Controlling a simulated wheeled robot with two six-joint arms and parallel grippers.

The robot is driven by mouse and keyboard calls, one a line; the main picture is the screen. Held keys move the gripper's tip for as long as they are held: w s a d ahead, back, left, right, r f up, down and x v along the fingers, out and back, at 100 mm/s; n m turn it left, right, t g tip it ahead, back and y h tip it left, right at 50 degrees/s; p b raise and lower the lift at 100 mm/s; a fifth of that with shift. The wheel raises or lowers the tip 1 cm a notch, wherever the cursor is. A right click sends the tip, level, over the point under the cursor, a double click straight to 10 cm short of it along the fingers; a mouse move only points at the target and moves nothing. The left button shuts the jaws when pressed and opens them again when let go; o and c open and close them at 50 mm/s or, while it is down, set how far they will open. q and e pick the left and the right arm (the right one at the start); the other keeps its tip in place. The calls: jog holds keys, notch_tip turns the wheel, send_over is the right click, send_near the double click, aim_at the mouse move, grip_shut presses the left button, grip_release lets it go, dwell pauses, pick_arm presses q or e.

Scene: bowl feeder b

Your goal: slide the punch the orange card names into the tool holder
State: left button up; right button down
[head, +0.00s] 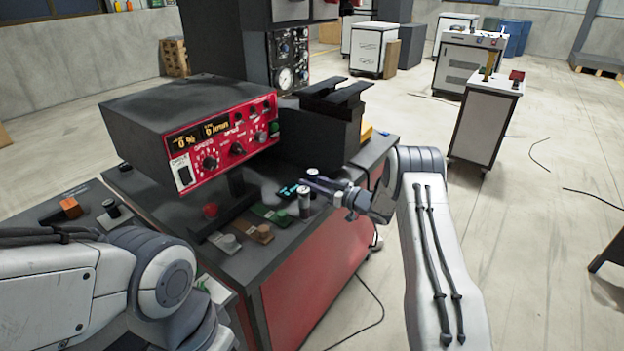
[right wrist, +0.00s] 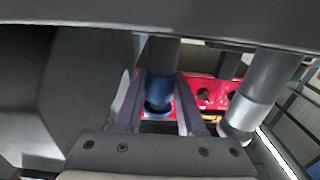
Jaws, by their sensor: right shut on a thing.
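My right gripper (head: 322,188) is low over the front right of the dark worktop, at the end of the arm coming from the right. In the right wrist view its two fingers (right wrist: 160,105) are shut around a dark cylindrical punch with a blue band (right wrist: 159,92). A second, grey punch with a pale band (right wrist: 245,108) stands to the right of the fingers, apart from them. In the head view a pale-topped cylinder (head: 305,203) stands just left of the gripper. The orange card and tool holder cannot be made out for certain. My left gripper is out of view.
A dark machine with a red control panel (head: 225,140) stands at the back of the worktop (head: 245,272). A black block (head: 325,115) stands right of it. Small green (head: 270,214) and brown (head: 262,233) pieces lie near the front. An orange block (head: 70,207) is at left.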

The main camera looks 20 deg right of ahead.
aim_at(313, 172)
jog(key=shift+r, duration=0.15)
jog(key=shift+r+p, duration=0.9)
jog(key=shift+r, duration=0.55)
jog(key=shift+f, duration=0.1)
